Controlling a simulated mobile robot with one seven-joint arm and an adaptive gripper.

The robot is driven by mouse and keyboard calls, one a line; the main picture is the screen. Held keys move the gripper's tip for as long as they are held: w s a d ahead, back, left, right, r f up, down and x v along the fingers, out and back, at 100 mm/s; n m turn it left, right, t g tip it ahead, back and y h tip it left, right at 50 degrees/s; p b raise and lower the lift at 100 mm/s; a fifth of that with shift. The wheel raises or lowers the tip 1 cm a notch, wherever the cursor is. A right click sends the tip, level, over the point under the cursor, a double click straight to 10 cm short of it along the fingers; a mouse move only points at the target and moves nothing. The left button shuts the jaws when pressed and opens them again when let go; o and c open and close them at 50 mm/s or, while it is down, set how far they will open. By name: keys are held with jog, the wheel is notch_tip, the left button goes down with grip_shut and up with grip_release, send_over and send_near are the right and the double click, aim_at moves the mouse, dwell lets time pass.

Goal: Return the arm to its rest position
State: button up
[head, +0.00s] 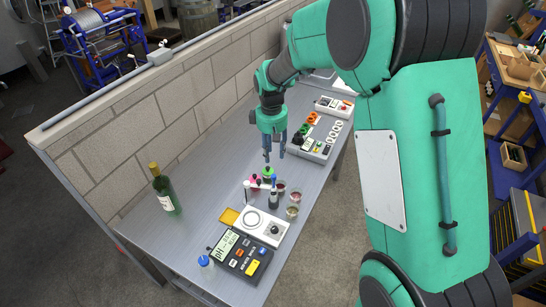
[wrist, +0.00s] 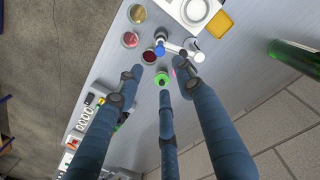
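My green arm reaches in from the upper right of the head view. My gripper (head: 275,152) hangs fingers-down above the grey bench (head: 185,240), over its middle. In the wrist view my gripper (wrist: 160,80) shows three blue-grey fingers spread apart, with nothing held between them. Below the fingertips lies a group of small lab items, among them a green-topped item (head: 267,173), which also shows in the wrist view (wrist: 163,79). The fingers appear to be above these items and not touching them.
A green bottle (head: 165,192) stands at the left. A stirrer (head: 262,226), a pH meter (head: 240,254) and small cups (head: 292,211) are near the front. A control box (head: 316,140) stands farther back. A block wall (head: 170,115) runs along the bench's left side.

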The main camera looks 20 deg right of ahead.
jog(key=shift+r, duration=0.2)
dwell(0.5)
jog(key=s+r+m+t+b, duration=0.3)
jog(key=s+r, duration=1)
jog(key=s, duration=0.2)
jog(key=s+a+r+m+t+b, duration=0.1)
jog(key=s+m+t+b, duration=0.1)
jog(key=s, duration=1.8)
jog(key=shift+s+a+r+m+b, duration=0.15)
jog(key=shift+s+r+m+b, duration=0.05)
jog(key=shift+m+b, duration=0.7)
jog(key=shift+o, duration=0.3)
dwell(0.7)
